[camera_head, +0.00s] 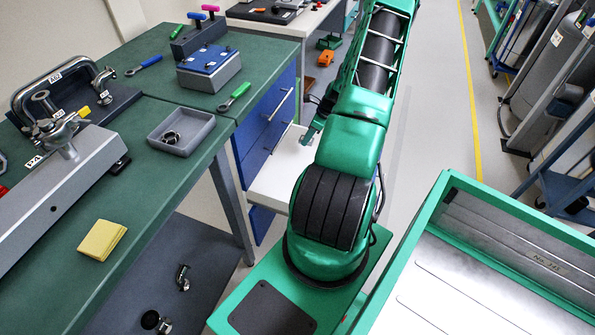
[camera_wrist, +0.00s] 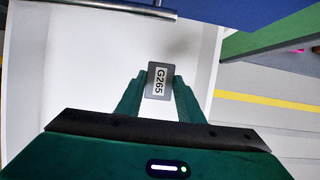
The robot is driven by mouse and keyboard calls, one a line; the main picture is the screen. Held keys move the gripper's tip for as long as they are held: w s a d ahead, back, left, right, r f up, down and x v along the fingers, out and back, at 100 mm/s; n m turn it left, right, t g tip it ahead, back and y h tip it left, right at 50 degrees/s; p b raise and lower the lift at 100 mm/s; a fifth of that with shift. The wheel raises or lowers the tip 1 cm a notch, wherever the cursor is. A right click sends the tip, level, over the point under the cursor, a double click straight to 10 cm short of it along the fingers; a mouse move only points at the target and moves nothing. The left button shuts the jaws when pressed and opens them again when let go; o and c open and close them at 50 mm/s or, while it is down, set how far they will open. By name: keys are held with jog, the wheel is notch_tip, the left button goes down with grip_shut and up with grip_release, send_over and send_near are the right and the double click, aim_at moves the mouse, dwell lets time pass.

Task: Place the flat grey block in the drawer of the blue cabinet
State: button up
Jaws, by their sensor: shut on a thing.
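The flat grey block (camera_wrist: 153,94) carries a white label reading G265. My gripper (camera_wrist: 159,82) is shut on it, with one green finger at each side. In the wrist view the block is over the white inside of the open drawer (camera_wrist: 80,60). A faint shadow lies beyond the block, but I cannot tell its height above the drawer floor. In the head view the drawer (camera_head: 285,172) is pulled out from the blue cabinet (camera_head: 264,120) under the green bench. My gripper (camera_head: 309,132) shows there only in part at the drawer, and the block is hidden.
A grey bench leg stands near the drawer. Open floor with a yellow line (camera_head: 470,100) lies to the right.

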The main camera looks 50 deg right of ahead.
jog(key=shift+f, duration=0.45)
notch_tip(320, 180, down, 4)
jog(key=shift+w+f, duration=0.1)
jog(key=shift+w, duration=0.05)
jog(key=shift+d+f, duration=0.15)
jog(key=shift+f, duration=2.3)
jog(key=o, duration=1)
jog(key=shift+o, duration=0.5)
